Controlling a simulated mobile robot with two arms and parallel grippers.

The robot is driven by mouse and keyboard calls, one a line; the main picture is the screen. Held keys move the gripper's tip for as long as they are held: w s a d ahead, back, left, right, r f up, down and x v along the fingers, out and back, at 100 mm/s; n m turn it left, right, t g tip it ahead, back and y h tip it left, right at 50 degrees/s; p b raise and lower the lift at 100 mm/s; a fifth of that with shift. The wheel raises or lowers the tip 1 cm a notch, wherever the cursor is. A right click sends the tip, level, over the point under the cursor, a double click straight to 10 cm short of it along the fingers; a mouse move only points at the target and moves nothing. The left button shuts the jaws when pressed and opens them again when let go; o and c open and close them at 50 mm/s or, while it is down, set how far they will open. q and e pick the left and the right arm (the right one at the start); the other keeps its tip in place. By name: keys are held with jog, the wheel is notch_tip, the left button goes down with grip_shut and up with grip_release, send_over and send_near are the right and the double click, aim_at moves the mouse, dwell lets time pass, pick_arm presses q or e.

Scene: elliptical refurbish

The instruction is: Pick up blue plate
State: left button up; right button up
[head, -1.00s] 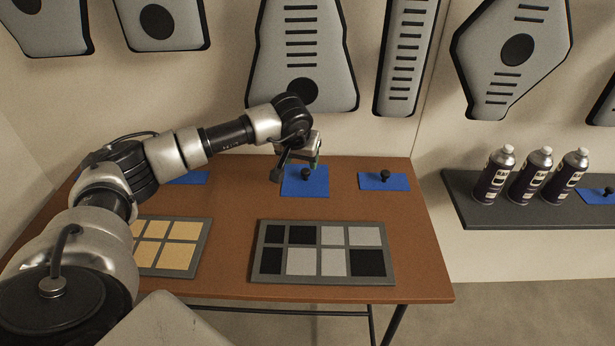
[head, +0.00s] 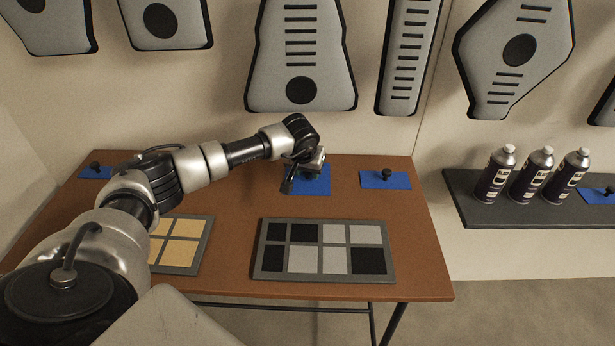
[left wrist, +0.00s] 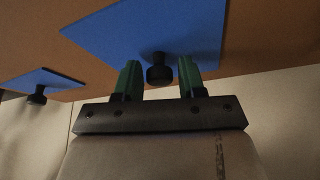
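A blue plate (head: 318,186) with a black knob lies on the brown table, partly covered by my left gripper (head: 306,172) in the head view. In the left wrist view the blue plate (left wrist: 150,28) fills the top. Its black knob (left wrist: 159,72) sits between the two green fingers of my left gripper (left wrist: 160,78). The fingers are open, with a gap on both sides of the knob. Two more blue plates with black knobs lie on the table, one at the right (head: 385,180) and one at the far left (head: 95,172). My right gripper is not in view.
A grey tray with black and grey squares (head: 258,265) and a tray with tan squares (head: 205,248) lie nearer on the table. A dark shelf (head: 470,213) at the right holds spray cans (head: 495,173) and another blue plate (head: 598,196). Grey panels hang on the wall.

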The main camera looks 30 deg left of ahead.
pick_arm(q)
jog(key=c, duration=0.5)
jog(key=shift+o, duration=0.2)
